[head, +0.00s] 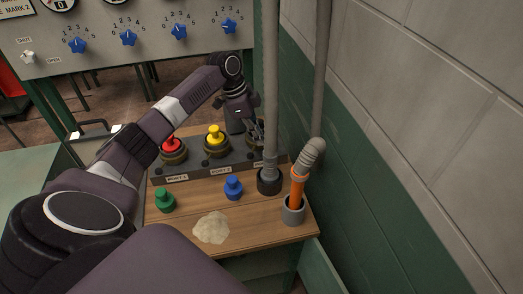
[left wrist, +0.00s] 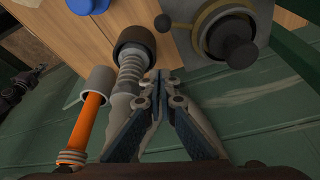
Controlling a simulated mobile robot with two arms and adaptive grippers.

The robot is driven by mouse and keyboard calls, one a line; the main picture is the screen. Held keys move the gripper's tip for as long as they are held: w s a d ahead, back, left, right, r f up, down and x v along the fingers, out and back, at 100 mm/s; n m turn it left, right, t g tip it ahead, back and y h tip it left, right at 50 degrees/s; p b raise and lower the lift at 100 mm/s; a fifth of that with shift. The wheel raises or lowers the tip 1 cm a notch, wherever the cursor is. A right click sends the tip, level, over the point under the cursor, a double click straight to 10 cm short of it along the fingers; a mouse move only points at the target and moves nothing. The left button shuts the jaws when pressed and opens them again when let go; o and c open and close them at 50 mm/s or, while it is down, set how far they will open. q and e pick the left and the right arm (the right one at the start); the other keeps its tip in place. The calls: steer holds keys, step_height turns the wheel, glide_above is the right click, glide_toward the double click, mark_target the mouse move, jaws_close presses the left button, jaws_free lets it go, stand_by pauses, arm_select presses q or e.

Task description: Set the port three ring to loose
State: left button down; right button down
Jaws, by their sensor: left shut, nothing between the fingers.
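My left gripper (head: 256,130) reaches over the back right of the port block (head: 205,171). In the left wrist view its fingertips (left wrist: 158,76) are together with nothing between them. Beside them, up and to the right, is a round grey port with a brass-coloured ring (left wrist: 226,24) and small dark knobs. It appears to be port three; its label is not visible. The fingertips look apart from the ring. A dark jointed part at the left wrist view's left edge looks like my right gripper (left wrist: 20,88), too small to read.
A grey hose (head: 270,90) stands in a dark collar close to my left fingers. An orange tube (head: 297,190) stands in a grey cup. Red (head: 171,148) and yellow (head: 215,137) plugs sit in ports one and two. Green (head: 165,200) and blue (head: 233,187) plugs stand in front. A wall is at right.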

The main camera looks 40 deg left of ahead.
arm_select(q)
steer(key=shift+b+v, duration=0.35)
steer(key=shift+v, duration=1.5)
